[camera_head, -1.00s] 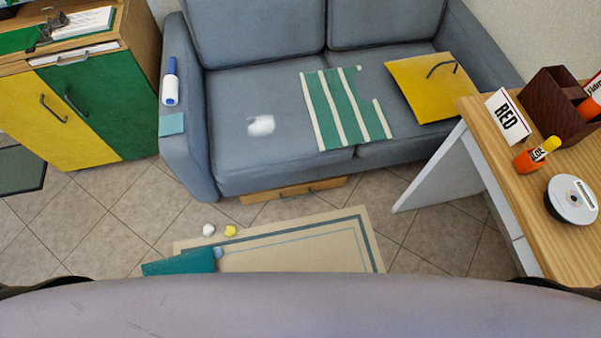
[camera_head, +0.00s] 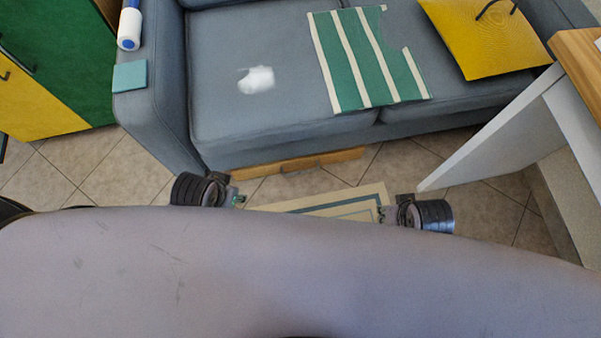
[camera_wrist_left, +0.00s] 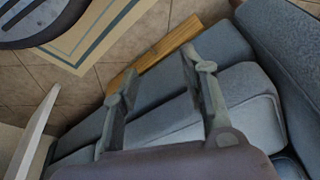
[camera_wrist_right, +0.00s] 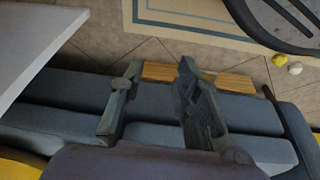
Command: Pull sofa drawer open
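The sofa drawer (camera_head: 270,168) is a low wooden front under the grey sofa (camera_head: 290,60), with a small handle (camera_head: 301,164) near its middle. It sticks out slightly beneath the seat. My left gripper (camera_head: 236,198) is low by the drawer's left end, and my right gripper (camera_head: 388,212) is low to its right; both are partly hidden. In the left wrist view my left gripper (camera_wrist_left: 157,66) is open and empty, with the drawer (camera_wrist_left: 163,49) beyond its fingers. In the right wrist view my right gripper (camera_wrist_right: 158,70) is open and empty, with the drawer (camera_wrist_right: 158,72) beyond.
A beige rug (camera_head: 330,203) lies on the tiled floor before the drawer. A desk with a white side panel (camera_head: 500,130) stands at right. A green and yellow cabinet (camera_head: 70,60) is at left. Striped cloth (camera_head: 365,60) and a yellow bag (camera_head: 480,35) lie on the sofa.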

